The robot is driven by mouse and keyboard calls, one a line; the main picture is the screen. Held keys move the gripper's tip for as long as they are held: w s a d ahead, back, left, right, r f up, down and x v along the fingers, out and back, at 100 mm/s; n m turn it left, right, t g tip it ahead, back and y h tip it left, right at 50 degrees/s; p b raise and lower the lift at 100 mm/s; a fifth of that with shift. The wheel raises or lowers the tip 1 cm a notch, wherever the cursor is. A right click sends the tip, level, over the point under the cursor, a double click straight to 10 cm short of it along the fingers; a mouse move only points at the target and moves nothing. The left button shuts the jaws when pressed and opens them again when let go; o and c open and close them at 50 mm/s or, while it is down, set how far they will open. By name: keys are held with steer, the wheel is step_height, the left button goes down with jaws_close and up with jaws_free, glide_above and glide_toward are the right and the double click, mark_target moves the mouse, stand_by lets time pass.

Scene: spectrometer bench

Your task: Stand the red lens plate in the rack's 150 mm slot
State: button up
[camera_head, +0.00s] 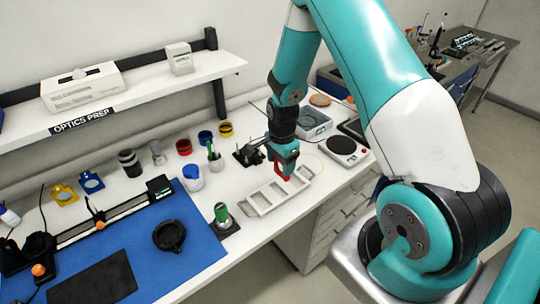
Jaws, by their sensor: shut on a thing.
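The red lens plate (281,170) is in the jaws of my gripper (284,160), near the middle of the view. My gripper is shut on it and points down. The white rack (257,210) lies on the bench below, with several slots in a row running from lower left to upper right. The plate is over or at the rack's far right part. I cannot tell whether it touches the rack or is in a slot. The slot labels are too small to read, and the gripper partly hides the plate.
A yellow lens plate (65,193) and a blue one (91,182) stand on the left. A scale (342,149) stands right. A shelf (150,92) overhangs the back.

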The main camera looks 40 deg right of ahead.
steer(key=shift+w+a, duration=0.15)
steer(key=shift+a, duration=0.3)
steer(key=shift+f, duration=0.15)
steer(key=b, duration=0.6)
glide_above(278, 180)
steer(key=s+a, duration=0.3)
step_height(278, 180, down, 7)
steer(key=shift+s+d+f, duration=0.1)
steer(key=shift+s, duration=0.05)
steer(key=shift+f, duration=0.2)
steer(key=o, duration=1)
steer(key=shift+r, duration=0.15)
